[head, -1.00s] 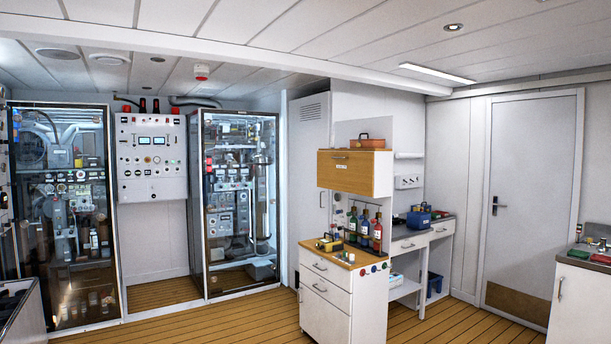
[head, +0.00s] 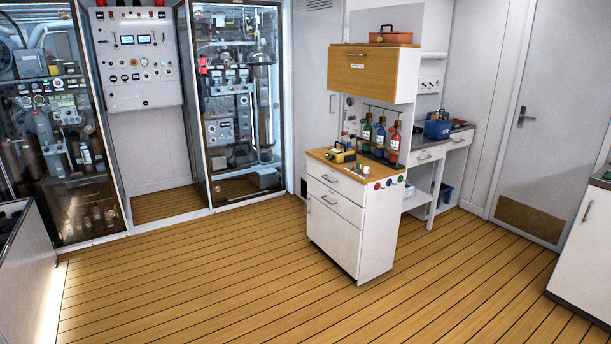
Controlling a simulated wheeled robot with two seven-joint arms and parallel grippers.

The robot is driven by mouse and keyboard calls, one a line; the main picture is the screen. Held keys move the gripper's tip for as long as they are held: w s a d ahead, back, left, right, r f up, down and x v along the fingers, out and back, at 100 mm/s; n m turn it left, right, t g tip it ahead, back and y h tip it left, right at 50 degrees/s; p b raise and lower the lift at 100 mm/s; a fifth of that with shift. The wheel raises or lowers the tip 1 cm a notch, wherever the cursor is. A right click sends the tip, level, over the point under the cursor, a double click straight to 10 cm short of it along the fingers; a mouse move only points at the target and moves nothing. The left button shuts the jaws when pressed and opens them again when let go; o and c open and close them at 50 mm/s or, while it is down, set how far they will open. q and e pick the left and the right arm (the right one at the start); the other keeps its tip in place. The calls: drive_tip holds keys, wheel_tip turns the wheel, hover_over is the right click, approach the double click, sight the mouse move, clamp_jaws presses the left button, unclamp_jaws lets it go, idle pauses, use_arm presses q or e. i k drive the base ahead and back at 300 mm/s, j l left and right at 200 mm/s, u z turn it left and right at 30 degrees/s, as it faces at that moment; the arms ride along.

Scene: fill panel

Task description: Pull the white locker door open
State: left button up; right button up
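The white locker door (head: 312,85) is a tall, narrow, flat panel left of the wooden wall cabinet in the head view. It looks closed. Vent slots (head: 318,4) show at its upper part, cut by the picture's top edge. A small upright handle (head: 331,104) sits near its right side. The white drawer unit stands in front of its lower right part and hides some of it. Neither of my grippers is in view.
A drawer unit (head: 334,235) with bottles (head: 380,137) on its wooden top stands right of the locker. Glass-fronted equipment cabinets (head: 237,100) are to the left. A grey-white door (head: 560,110) is at right. The plank floor (head: 220,280) in front is clear.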

sight(318, 24)
drive_tip(key=i+u, duration=0.3)
drive_tip(key=i, duration=1.75)
drive_tip(key=i+z, duration=0.15)
drive_tip(key=i, duration=0.35)
drive_tip(key=i+j+z, duration=0.1)
drive_tip(key=i, duration=0.4)
drive_tip(key=i+j+z, duration=0.15)
drive_tip(key=i, duration=0.35)
drive_tip(key=i+j+z, duration=0.15)
drive_tip(key=i+j, duration=0.15)
drive_tip(key=i, duration=0.2)
